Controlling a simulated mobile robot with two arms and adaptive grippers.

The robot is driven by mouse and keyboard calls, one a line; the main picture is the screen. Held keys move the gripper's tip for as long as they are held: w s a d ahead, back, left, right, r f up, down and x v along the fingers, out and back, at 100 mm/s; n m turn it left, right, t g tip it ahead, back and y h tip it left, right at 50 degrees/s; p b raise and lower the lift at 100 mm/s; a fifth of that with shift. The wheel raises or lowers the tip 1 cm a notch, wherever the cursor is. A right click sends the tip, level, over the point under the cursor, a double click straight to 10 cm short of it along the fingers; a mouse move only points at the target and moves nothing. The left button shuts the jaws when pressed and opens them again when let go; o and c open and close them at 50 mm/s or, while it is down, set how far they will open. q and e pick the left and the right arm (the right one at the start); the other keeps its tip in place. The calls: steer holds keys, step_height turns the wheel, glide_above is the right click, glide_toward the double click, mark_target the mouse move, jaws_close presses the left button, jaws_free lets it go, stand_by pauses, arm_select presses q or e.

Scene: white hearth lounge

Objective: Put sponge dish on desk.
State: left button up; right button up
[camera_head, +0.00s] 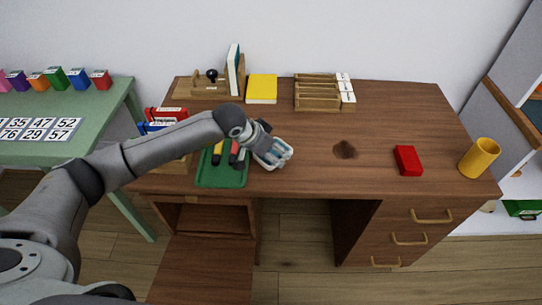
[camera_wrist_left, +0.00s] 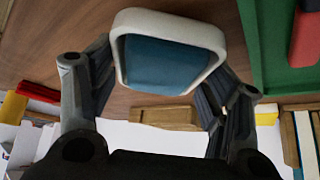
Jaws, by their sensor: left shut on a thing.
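The sponge dish (camera_head: 271,163) is a small white dish with a blue sponge in it. My left gripper (camera_head: 268,150) is shut on it, above the left-centre part of the brown wooden desk (camera_head: 320,130). In the left wrist view the dish (camera_wrist_left: 168,22) sits between the two fingers (camera_wrist_left: 158,80), with the blue sponge facing the camera. I cannot tell whether the dish touches the desk. My arm and gripper hide part of it in the head view. My right gripper is not in view.
A green tray (camera_head: 222,180) with several tools is just left of the dish. A dark brown spot (camera_head: 345,150), a red block (camera_head: 408,160) and a yellow cup (camera_head: 479,157) are to the right. A wooden rack (camera_head: 317,93) and yellow book (camera_head: 262,89) are behind. The desk's centre has free room.

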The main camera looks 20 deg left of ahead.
arm_select(q)
steer(key=shift+f, duration=0.85)
steer(key=shift+f+b, duration=0.2)
steer(key=shift+b, duration=0.15)
steer(key=o, duration=1.1)
steer(key=shift+o, duration=0.2)
steer(key=shift+r, duration=0.1)
steer(key=shift+r+p, duration=0.2)
steer(key=shift+p, duration=0.25)
steer(key=p+v, duration=0.4)
steer(key=v, duration=0.8)
steer(key=shift+p, duration=0.35)
